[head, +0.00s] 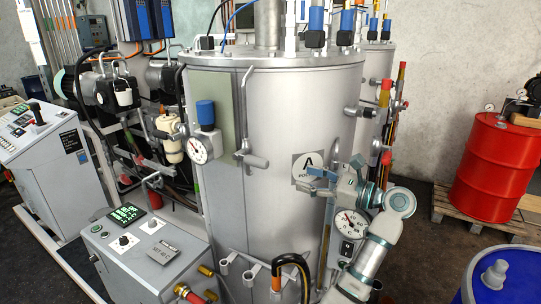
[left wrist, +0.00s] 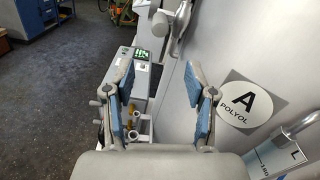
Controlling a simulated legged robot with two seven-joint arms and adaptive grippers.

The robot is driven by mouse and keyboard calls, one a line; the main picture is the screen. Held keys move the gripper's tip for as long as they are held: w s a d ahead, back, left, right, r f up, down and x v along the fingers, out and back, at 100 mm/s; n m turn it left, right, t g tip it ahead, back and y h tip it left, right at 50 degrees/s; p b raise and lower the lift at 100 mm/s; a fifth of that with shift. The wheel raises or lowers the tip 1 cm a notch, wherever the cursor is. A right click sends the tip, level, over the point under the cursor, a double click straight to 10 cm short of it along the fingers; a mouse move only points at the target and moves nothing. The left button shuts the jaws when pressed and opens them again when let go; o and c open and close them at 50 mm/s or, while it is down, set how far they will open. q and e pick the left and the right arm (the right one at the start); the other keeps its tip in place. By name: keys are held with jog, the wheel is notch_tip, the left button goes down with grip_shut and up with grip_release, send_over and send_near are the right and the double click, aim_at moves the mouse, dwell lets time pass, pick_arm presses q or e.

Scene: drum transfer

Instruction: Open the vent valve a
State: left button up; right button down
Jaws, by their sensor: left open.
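A large silver tank (head: 290,110) marked "A" on a round label (head: 308,168) stands in the middle of the head view. A grey vertical pipe with a lever-like grip (head: 250,158) is on its front, left of the label; a grey fitting, probably the same one, shows at the top of the left wrist view (left wrist: 178,32). No label naming the vent valve is readable. My left gripper (head: 312,182) is in front of the tank by the label, open and empty. In the left wrist view its blue-padded fingers (left wrist: 160,88) are spread apart. My right gripper is not in view.
A dial gauge with a blue top (head: 199,149) sits on the tank's left side. A grey control box (head: 146,250) stands in front at left. Hoses and pipe stubs (head: 285,268) crowd the tank's base. A red drum (head: 492,165) and a blue drum (head: 505,275) stand at right.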

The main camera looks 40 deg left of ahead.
aim_at(256, 162)
pick_arm(q)
jog(key=a, duration=0.6)
jog(key=s+a, duration=0.1)
jog(key=a, duration=0.5)
jog(key=s+a, duration=0.1)
jog(key=a, duration=0.5)
jog(key=shift+p, duration=0.35)
jog(key=shift+w+a+f, duration=0.1)
jog(key=shift+a+f, duration=0.05)
jog(key=shift+a, duration=0.2)
jog(key=shift+d, duration=0.2)
jog(key=d, duration=0.1)
jog(key=d+r, duration=0.1)
jog(key=shift+d, duration=0.4)
jog(key=shift+c, duration=1.3)
jog(key=shift+d, duration=0.15)
jog(key=c, duration=0.8)
jog(key=shift+a, duration=0.35)
grip_shut()
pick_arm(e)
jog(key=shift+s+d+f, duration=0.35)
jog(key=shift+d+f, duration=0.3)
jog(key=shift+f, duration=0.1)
